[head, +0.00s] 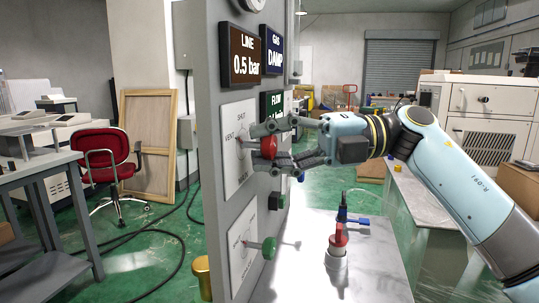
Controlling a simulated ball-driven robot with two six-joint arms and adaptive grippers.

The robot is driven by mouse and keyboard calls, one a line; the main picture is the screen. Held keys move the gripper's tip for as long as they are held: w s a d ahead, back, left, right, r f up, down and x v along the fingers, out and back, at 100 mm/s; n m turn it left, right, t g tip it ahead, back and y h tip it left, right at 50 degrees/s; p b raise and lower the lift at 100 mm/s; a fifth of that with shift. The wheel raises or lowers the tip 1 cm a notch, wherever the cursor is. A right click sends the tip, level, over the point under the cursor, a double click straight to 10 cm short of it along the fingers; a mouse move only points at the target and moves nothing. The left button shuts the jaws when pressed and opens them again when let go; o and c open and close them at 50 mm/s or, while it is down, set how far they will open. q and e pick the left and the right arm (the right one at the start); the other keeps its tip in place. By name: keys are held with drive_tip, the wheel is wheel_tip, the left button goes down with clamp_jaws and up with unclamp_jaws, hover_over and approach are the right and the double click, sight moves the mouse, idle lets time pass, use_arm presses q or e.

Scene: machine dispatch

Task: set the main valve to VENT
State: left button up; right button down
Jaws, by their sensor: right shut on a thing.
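The main valve is a red handle (268,146) on a stem, in front of a white dial plate (231,166) on the grey panel. The plate reads SHUT at the top and VENT at the left; lower lettering is partly hidden. My right gripper (270,143) reaches in from the right, its fingers shut around the red handle. The fingers cover part of the handle, so I cannot tell which mark it points to. My left gripper is not in view.
A lower plate (239,230) carries a green knob (269,247). Signs above read LINE 0.5 bar (245,57) and GAS DAMP (272,50); a green FLOW sign (272,103) is partly covered.

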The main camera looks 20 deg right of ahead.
drive_tip(key=shift+f+n+h, duration=0.15)
drive_tip(key=shift+n+h, duration=0.15)
drive_tip(key=shift+n, duration=0.1)
drive_tip(key=shift+b, duration=0.3)
drive_tip(key=c, duration=0.9)
unclamp_jaws()
drive_tip(key=shift+c, duration=0.2)
drive_tip(key=shift+d, duration=0.1)
drive_tip(key=v, duration=1.2)
